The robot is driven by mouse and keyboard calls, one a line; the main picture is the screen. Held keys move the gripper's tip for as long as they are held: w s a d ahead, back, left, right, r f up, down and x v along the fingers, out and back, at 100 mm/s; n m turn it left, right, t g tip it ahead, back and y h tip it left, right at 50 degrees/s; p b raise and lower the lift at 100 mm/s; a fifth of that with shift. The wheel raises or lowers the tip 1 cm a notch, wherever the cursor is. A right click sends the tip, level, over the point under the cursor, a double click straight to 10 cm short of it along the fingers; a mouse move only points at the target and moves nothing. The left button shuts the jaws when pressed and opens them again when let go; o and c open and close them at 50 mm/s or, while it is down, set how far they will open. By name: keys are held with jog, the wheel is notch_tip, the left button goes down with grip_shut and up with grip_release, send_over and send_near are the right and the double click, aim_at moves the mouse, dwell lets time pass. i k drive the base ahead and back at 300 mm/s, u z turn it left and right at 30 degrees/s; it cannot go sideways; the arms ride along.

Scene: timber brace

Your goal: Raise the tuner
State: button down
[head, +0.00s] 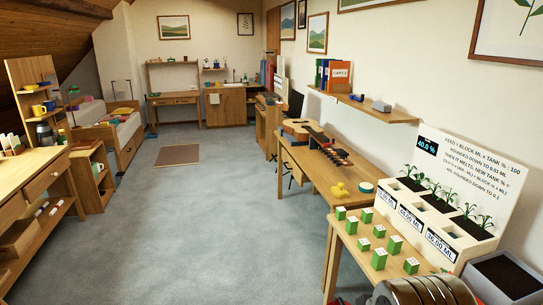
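I cannot make out a tuner for certain. A guitar (298,128) lies on the wooden table along the right wall. Its dark neck end (334,152) points toward me, with small reddish parts along it; whether one is the tuner is too small to tell. My gripper is not in view; only a ribbed metal part, which seems to be mine, shows at the bottom right edge.
A wall shelf (365,108) hangs above the guitar. The grey floor (200,225) is clear mid-room; shelving stands left.

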aim_at(341, 152)
jog(key=u, duration=0.25)
jog(key=i, duration=1.45)
jog(key=u, duration=0.35)
jog(key=i, duration=2)
jog(key=u, duration=0.05)
